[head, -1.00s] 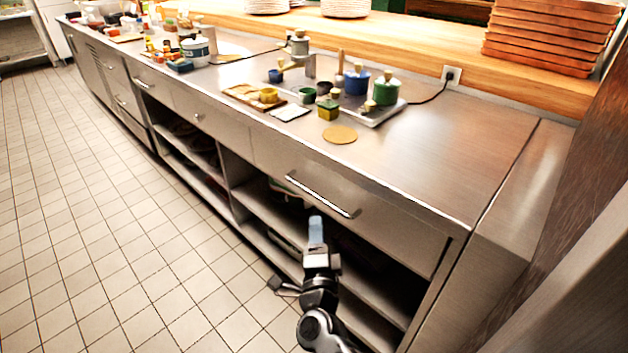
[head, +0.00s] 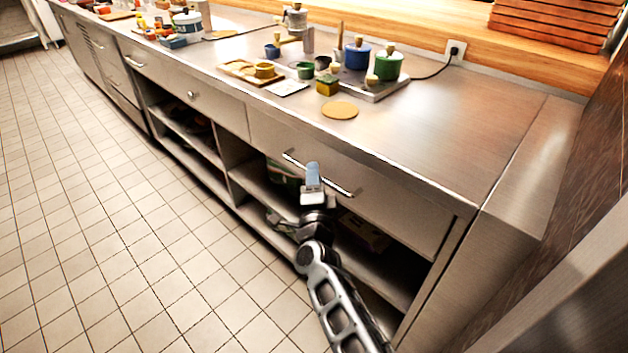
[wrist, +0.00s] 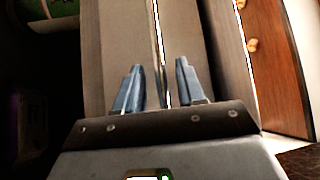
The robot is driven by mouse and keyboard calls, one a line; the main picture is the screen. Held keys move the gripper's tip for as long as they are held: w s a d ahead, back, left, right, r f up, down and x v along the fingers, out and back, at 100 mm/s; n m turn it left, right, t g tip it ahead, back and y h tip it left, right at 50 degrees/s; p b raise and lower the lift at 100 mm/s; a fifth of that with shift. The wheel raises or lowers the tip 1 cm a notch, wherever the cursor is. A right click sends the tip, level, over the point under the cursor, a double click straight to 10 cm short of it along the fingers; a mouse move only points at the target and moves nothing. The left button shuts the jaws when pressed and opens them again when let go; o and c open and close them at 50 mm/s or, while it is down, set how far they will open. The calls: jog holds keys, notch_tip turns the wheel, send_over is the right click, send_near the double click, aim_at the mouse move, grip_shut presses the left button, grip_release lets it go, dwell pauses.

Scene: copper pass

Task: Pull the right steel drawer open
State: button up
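The right steel drawer (head: 390,205) appears closed, its front flush with the counter. Its long bar handle (head: 338,187) runs along the front, and my gripper (head: 312,170) is in front of its middle in the head view. In the wrist view, the two blue fingers of my gripper (wrist: 157,90) stand apart. The handle (wrist: 157,40) shows as a thin bright bar lined up in the gap between them. I see a gap on both sides of the bar. Whether the fingertips reach past the bar is hard to tell.
Open shelves (head: 260,200) lie under the drawer, with some items inside. The steel countertop (head: 450,130) above carries a tray (head: 385,92) with pots and a round yellow disc (head: 340,110). A wall or panel stands close on the right. The tiled floor (head: 130,220) at left is clear.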

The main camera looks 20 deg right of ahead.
grip_shut()
dwell(0.4)
jog(key=s+a+p, duration=0.1)
jog(key=s+a, duration=0.4)
jog(key=a, duration=0.4)
jog(key=s+a+p, duration=0.2)
jog(key=s+a, duration=0.4)
jog(key=a, duration=0.4)
jog(key=s+a+p, duration=0.1)
jog(key=s+a, duration=0.5)
jog(key=a, duration=0.4)
jog(key=shift+a, duration=0.25)
grip_release()
